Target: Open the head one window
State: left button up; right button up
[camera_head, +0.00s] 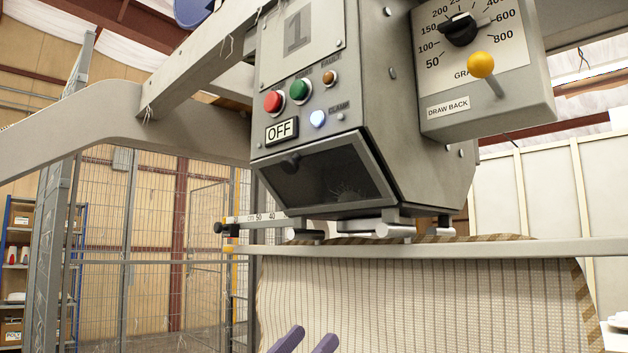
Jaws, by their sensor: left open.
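Head one is a grey metal box marked "1" (298,30) in the upper middle of the head view. Its window (335,178) is a slanted dark pane in a grey frame on the lower front, and it looks closed. A small dark knob (290,163) sits near the pane's upper left. My left gripper (306,341) shows only as two purple fingertips at the bottom edge, apart from each other with nothing visible between them. It is well below the window and touches nothing that I can see. My right gripper is out of view.
Red, green and small buttons (299,90) and an "OFF" label are above the window. A dial box with a yellow-knobbed lever (481,66) juts out at the right. A horizontal rail (440,249) and striped fabric (420,300) are below the head. Wire fencing stands behind at left.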

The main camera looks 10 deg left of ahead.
pick_arm(q)
jog(key=b+v, duration=0.7)
jog(key=v, duration=0.3)
dwell(0.4)
dwell(0.5)
